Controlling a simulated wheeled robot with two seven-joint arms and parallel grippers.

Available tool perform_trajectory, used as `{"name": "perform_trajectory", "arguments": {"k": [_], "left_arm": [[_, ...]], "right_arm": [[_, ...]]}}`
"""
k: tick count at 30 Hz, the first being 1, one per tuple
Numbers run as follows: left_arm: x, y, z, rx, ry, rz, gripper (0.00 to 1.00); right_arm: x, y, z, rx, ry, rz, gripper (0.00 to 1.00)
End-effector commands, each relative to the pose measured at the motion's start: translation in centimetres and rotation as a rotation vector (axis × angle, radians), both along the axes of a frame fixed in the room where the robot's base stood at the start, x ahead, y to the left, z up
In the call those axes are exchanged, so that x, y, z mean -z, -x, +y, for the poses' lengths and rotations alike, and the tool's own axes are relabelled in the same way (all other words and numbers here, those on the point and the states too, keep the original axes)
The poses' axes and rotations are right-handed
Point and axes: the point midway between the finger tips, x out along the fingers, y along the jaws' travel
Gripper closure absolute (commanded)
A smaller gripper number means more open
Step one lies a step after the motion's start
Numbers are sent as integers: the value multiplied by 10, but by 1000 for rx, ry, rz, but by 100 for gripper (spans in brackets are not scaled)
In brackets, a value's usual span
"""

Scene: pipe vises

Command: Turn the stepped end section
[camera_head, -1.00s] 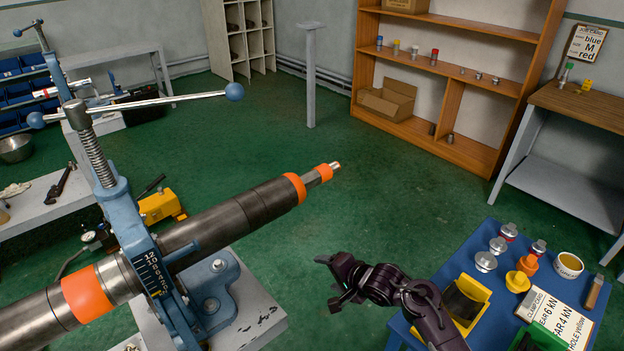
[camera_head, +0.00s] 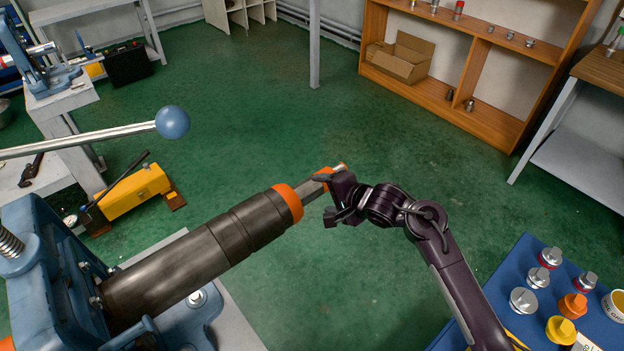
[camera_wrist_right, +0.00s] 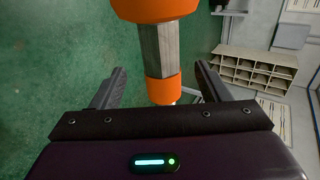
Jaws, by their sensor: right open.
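The dark pipe (camera_head: 200,250) is clamped in the blue vise (camera_head: 45,270) at the left of the head view and points up to the right. Its stepped end section (camera_head: 312,189) has a grey flatted part between two orange bands and a thin metal tip. My right gripper (camera_head: 328,199) is at this end. In the right wrist view, the open fingers (camera_wrist_right: 157,92) stand on either side of the end section (camera_wrist_right: 160,50), with visible gaps, apart from it. The outer orange band lies between the fingers. My left gripper is not in view.
A blue table (camera_head: 505,270) at the lower right carries several metal, orange and yellow fittings. A yellow tool (camera_head: 135,195) lies on the floor left of the pipe. A wooden shelf (camera_head: 480,60) stands at the back. The green floor beyond the pipe end is clear.

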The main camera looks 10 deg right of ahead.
Motion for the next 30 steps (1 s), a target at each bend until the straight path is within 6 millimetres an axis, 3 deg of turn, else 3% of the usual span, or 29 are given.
{"name": "perform_trajectory", "arguments": {"k": [9, 20, 25, 30], "left_arm": [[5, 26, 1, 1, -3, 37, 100], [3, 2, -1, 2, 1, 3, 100], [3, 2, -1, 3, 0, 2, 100], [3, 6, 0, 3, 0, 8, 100]], "right_arm": [[28, -34, 23, 0, 2, 0, 31], [41, -49, 33, 0, 1, -2, 31], [40, -49, 33, 0, 1, -2, 31], [40, -49, 33, 0, 1, -2, 53]]}}
